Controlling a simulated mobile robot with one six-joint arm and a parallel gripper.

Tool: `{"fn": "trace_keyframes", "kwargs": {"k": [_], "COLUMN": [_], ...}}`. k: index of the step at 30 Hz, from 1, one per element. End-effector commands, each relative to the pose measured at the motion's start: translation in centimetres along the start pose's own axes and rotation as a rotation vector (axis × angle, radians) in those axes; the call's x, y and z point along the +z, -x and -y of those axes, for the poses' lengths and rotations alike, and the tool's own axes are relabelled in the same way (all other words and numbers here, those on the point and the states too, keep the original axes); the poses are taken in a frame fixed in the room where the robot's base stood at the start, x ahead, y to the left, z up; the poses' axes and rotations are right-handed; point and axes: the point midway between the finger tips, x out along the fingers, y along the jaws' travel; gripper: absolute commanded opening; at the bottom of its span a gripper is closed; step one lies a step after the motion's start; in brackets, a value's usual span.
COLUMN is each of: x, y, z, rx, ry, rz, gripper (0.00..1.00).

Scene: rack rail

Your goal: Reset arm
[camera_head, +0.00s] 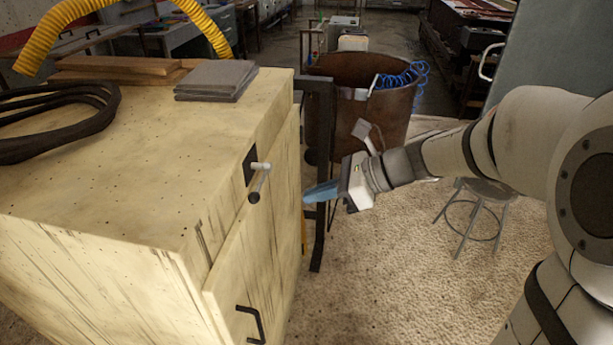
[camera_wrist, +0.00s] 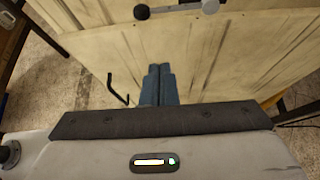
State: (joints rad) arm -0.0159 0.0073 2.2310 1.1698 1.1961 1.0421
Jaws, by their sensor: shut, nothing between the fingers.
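My gripper (camera_head: 308,194) is at the end of my arm, which reaches in from the right in the head view. Its blue fingers are together and empty. They point left at the side of a pale yellow wooden cabinet (camera_head: 120,190). In the wrist view the shut fingers (camera_wrist: 158,75) show in front of the cabinet's panelled face (camera_wrist: 215,60). A gap between the fingertips and the cabinet is hard to judge.
A latch handle (camera_head: 259,180) and a black pull handle (camera_head: 250,322) stick out from the cabinet. A dark metal frame (camera_head: 318,245) stands close behind my gripper. A rusty barrel (camera_head: 345,105) and a stool (camera_head: 478,205) stand farther back. The floor (camera_head: 400,285) below is clear.

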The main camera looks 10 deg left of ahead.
Motion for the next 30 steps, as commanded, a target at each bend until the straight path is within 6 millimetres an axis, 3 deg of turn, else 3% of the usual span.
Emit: {"fn": "trace_keyframes", "kwargs": {"k": [5, 8, 15, 21, 25, 30], "x": [0.0, -1.2, -7.7, -12.2, -13.6, -14.2], "y": [0.1, 0.8, 5.2, 10.3, 12.6, 13.8], "z": [0.0, -1.6, -7.2, -9.8, -10.4, -10.6], "rx": [0.001, 0.014, 0.171, 0.422, 0.568, 0.655], "ry": [0.000, 0.135, 0.799, 1.317, 1.519, 1.620], "rz": [0.000, -0.086, -0.495, -0.806, -0.925, -0.982], "gripper": [0.00, 0.00, 0.00, 0.00, 0.00, 0.00]}}
